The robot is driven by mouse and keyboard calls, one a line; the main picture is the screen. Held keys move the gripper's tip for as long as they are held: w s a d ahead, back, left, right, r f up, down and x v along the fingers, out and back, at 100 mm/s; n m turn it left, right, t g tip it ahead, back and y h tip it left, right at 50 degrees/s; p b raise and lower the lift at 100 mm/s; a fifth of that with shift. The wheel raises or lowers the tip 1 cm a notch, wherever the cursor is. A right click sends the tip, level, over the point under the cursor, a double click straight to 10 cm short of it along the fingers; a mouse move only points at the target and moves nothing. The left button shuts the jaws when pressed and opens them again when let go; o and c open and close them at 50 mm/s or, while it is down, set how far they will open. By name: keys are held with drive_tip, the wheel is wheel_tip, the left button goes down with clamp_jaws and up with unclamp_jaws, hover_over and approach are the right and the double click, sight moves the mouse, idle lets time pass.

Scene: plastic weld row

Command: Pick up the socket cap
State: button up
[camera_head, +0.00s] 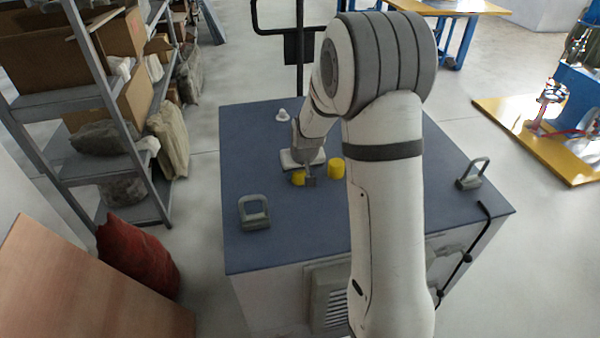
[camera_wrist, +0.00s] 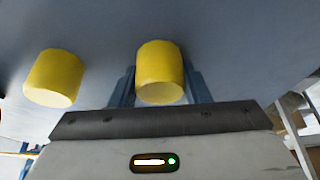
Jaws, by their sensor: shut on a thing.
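Two yellow cylinders, which look like the caps, are in view. One yellow cap (camera_wrist: 160,70) sits between the two blue-grey fingers of my gripper (camera_wrist: 160,88) in the wrist view, and the fingers are shut on it. In the head view this cap (camera_head: 298,177) shows partly behind my gripper (camera_head: 304,180), low over the blue-grey cabinet top. I cannot tell whether it still touches the surface. The second yellow cap (camera_head: 336,167) stands upright on the top just to the right, apart from my gripper. It also shows at left in the wrist view (camera_wrist: 54,78).
The cabinet top (camera_head: 390,220) also carries a grey-green handle (camera_head: 254,212) at front left, another handle (camera_head: 473,173) at right, and a small white piece (camera_head: 282,115) at the back. A shelf rack (camera_head: 85,100) stands at left. The front middle of the top is clear.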

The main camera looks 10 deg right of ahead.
drive_tip(key=shift+c, duration=0.3)
wheel_tip(320, 180, up, 10)
drive_tip(key=shift+b, duration=0.4)
idle(0.4)
